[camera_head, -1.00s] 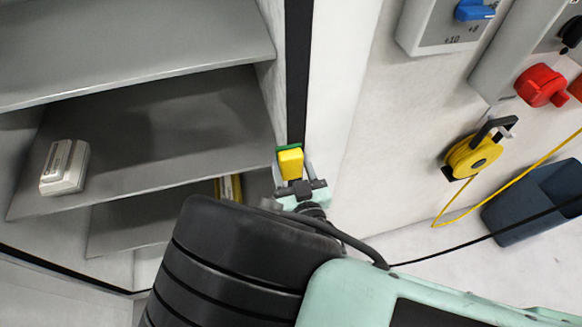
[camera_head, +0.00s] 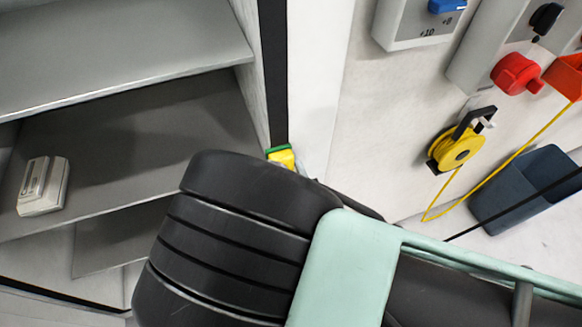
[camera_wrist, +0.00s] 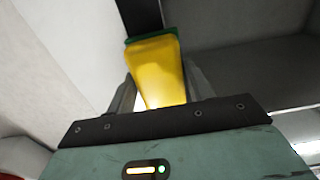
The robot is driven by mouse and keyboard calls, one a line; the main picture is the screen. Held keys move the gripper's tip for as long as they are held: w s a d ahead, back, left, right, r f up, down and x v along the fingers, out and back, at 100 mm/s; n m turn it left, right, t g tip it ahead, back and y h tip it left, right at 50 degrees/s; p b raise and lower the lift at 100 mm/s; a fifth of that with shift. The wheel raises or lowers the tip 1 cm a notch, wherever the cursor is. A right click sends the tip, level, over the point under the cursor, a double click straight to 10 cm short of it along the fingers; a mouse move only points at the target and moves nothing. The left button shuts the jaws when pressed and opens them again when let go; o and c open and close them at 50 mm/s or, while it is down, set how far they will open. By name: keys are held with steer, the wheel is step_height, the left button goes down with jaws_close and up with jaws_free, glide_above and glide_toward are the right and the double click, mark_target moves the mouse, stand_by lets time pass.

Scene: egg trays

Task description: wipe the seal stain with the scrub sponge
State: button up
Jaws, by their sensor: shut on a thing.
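The scrub sponge is yellow with a green scrub layer at its far end. It shows in the wrist view (camera_wrist: 156,72), held between the two fingers of my gripper (camera_wrist: 160,92). In the head view only the top of the sponge (camera_head: 281,157) shows beside the black seal strip (camera_head: 272,70); my arm hides most of the gripper. In the wrist view the green end lies at the lower end of the black strip (camera_wrist: 139,18); I cannot tell whether they touch. I cannot make out a stain on the strip.
Grey shelves (camera_head: 130,135) are at the left, with a white box (camera_head: 43,186) on one. At the right are a yellow cable reel (camera_head: 456,150), a red knob (camera_head: 516,73) and a dark blue bin (camera_head: 535,185). A white wall panel stands right of the strip.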

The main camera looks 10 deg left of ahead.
steer(key=shift+s+a+r, duration=0.15)
steer(key=shift+s+a, duration=0.15)
steer(key=shift+a, duration=0.5)
steer(key=shift+c, duration=0.4)
steer(key=shift+s, duration=0.1)
steer(key=shift+v, duration=2.95)
steer(key=shift+d, duration=0.2)
steer(key=shift+v, duration=1.4)
